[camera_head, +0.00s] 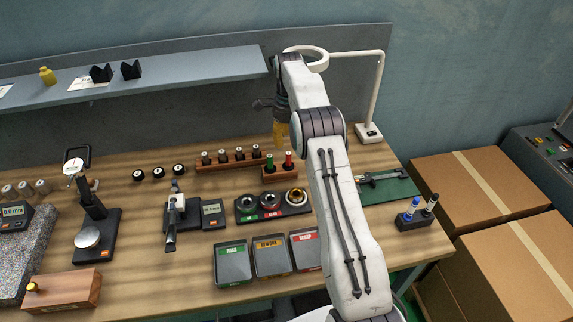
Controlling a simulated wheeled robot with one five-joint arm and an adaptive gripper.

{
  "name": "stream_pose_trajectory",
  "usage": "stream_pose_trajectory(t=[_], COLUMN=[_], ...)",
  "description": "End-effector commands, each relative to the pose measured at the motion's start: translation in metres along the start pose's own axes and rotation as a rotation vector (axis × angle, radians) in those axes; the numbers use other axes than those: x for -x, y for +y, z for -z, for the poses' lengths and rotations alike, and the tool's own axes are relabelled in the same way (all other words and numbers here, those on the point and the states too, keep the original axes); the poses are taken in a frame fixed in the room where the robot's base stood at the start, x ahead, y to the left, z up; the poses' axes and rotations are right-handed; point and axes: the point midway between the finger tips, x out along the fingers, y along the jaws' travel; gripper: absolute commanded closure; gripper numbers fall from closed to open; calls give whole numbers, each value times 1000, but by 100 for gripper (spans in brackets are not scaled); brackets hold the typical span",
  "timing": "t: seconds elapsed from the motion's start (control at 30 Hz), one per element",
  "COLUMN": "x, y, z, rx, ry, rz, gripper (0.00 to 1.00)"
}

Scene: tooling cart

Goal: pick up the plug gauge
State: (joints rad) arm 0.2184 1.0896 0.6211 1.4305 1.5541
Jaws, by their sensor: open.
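My gripper (281,128) hangs above the back of the bench, beside my arm; it is open. Its dark body points down and something yellowish shows at its lower end, too small to make out. A small block (280,173) below it holds a green-ended piece (269,162) and a red-ended piece (288,160), both upright. These look like plug gauges, but I cannot tell for sure. My gripper is above them and apart from them.
A wooden rack (228,163) with several dark pins stands just left. Ring gauges (271,200) on a black base lie in front, then labelled trays (233,266). A lamp (369,131) stands at back right. A shelf (185,66) runs along the back left. My arm hides part of the bench.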

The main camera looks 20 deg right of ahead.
Motion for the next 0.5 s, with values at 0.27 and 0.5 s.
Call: stream_pose_trajectory(t=[0.27,0.5], x=[-22,-50], y=[1,0], z=[0,1], rx=[0,1], ry=[0,0], rz=[-4,-4], gripper=[55,55])
